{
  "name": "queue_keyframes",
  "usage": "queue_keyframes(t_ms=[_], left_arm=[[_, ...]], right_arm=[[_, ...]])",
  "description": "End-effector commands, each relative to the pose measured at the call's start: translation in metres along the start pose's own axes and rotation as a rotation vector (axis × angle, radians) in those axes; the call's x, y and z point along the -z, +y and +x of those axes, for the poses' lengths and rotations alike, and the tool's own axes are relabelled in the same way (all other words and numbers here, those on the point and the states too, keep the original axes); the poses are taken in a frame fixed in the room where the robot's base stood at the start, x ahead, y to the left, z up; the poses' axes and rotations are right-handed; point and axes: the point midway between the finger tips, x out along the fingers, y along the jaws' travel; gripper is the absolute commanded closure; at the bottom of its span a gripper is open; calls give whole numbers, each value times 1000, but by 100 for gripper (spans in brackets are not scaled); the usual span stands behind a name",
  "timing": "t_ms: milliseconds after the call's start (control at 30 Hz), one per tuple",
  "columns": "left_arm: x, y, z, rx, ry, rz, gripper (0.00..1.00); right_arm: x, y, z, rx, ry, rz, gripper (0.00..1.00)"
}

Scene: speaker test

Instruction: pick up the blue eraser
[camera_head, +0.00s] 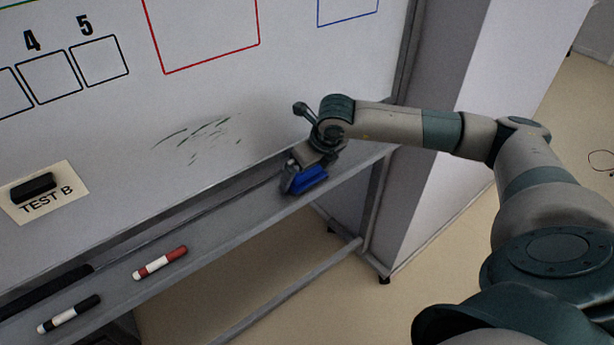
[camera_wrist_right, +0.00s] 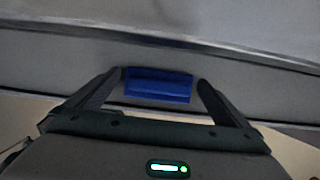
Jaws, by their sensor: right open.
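The blue eraser (camera_head: 309,179) lies on the whiteboard's tray at its right end in the head view. My right gripper (camera_head: 298,181) is at the eraser, its fingers partly covering it. In the right wrist view the eraser (camera_wrist_right: 158,86) sits between the two open fingertips of the right gripper (camera_wrist_right: 160,83), with a finger close to each end. Whether the fingers touch it I cannot tell. My left gripper is not in view.
The whiteboard tray (camera_head: 215,240) also holds a red marker (camera_head: 160,263) and a black marker (camera_head: 69,313). A black object (camera_head: 33,187) is on a "TEST B" card (camera_head: 62,203) on the whiteboard (camera_head: 240,110). A pale pillar (camera_head: 450,150) stands right of the board.

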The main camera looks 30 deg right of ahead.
Motion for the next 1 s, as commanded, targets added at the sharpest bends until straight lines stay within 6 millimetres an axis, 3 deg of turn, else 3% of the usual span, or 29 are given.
queue_keyframes(t_ms=[233,400,767,1000], left_arm=[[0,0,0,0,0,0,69],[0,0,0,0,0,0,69],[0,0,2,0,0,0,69],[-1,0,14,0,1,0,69]], right_arm=[[0,0,0,0,0,0,0],[0,0,0,0,0,0,37],[-2,0,-2,0,-2,0,37],[-10,0,-22,0,-5,-1,37]])
